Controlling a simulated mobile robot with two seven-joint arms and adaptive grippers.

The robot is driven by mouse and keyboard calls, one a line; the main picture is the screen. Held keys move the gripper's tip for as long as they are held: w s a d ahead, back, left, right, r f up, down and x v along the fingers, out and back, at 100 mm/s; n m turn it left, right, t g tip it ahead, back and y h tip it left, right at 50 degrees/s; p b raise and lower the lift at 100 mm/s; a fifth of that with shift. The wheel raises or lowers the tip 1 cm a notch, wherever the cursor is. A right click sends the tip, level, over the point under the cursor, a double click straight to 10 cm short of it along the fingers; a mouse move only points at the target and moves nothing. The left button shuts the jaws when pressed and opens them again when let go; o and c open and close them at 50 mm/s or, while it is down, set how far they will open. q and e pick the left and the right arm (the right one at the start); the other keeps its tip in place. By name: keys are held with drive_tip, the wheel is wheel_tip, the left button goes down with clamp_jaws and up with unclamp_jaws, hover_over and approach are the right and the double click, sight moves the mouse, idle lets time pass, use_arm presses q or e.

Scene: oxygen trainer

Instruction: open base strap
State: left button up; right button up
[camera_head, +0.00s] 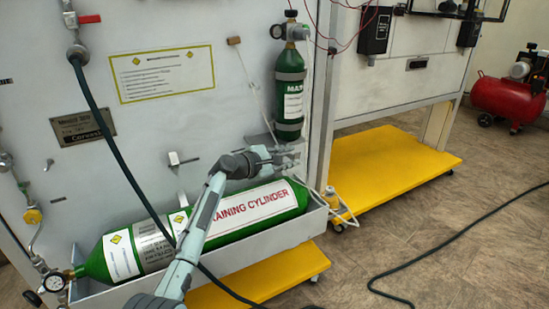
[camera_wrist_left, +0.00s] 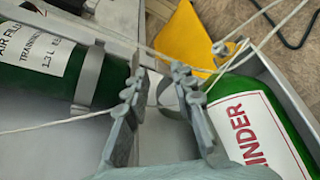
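A small upright green cylinder (camera_head: 291,72) is held against the white panel by grey straps. The lower grey strap (camera_head: 289,127) goes around it near its base; a grey strap (camera_wrist_left: 90,75) also shows around this cylinder in the left wrist view. My left gripper (camera_head: 292,158) is just below the cylinder's base, above the lying training cylinder (camera_head: 260,207). In the left wrist view my left gripper (camera_wrist_left: 158,80) has its fingers apart, with a curved grey piece (camera_wrist_left: 165,95) seen in the gap. I cannot tell whether the fingers touch it. My right gripper is not in view.
The training cylinder lies in a grey trough (camera_head: 258,238) under my left arm. Thin white cords (camera_wrist_left: 60,124) cross near the fingers. A dark hose (camera_head: 95,110) hangs at the left. A yellow platform (camera_head: 390,165) and a red compressor (camera_head: 507,97) stand at the right.

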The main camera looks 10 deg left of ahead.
use_arm(q)
drive_tip(key=v, duration=0.8)
drive_tip(key=shift+s+r, duration=0.25)
drive_tip(key=shift+r, duration=0.15)
drive_tip(key=s+a+f+m+g+y, duration=0.2)
drive_tip(key=s+a+f+m, duration=0.15)
drive_tip(key=s+f, duration=0.65)
drive_tip(key=s+a+f+m+g+y, duration=0.25)
drive_tip(key=s+f+m, duration=0.35)
drive_tip(key=f, duration=0.7)
drive_tip(key=s+a+f+m+g+y, duration=0.1)
drive_tip(key=s+a+f+m+y, duration=0.1)
drive_tip(key=s, duration=0.7)
drive_tip(key=s+a+f+m+g+y, duration=0.2)
drive_tip(key=s+a+f+m, duration=0.3)
drive_tip(key=s, duration=0.4)
drive_tip(key=s+a+f+m+g+y, duration=0.1)
drive_tip(key=s+a+f+m+y, duration=0.1)
drive_tip(key=s, duration=0.7)
wheel_tip(320, 180, down, 3)
drive_tip(key=shift+s+a+f+m, duration=0.1)
drive_tip(key=shift+s+a+m, duration=0.15)
drive_tip(key=shift+a+m, duration=0.65)
drive_tip(key=shift+d, duration=0.1)
